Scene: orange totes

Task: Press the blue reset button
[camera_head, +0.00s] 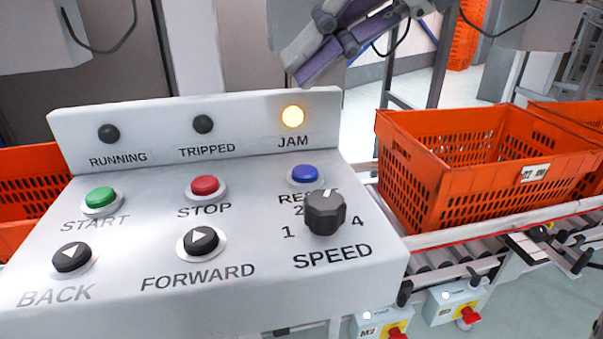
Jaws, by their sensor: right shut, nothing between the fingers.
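The blue reset button (304,174) sits in a pale ring on the right side of the white control panel (150,215), below the lit yellow JAM lamp (292,116). Its label is partly hidden by the black speed knob (325,212). My right gripper (300,66), grey and purple, comes in from the top right. It is shut and empty, above the panel's raised back edge and the JAM lamp. It appears apart from the button and the panel. My left gripper is not in view.
A green START button (100,197), a red STOP button (204,185), a black BACK button (72,257) and a black FORWARD button (201,240) share the panel. The RUNNING and TRIPPED lamps are dark. An orange tote (440,190) stands on the roller conveyor at right.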

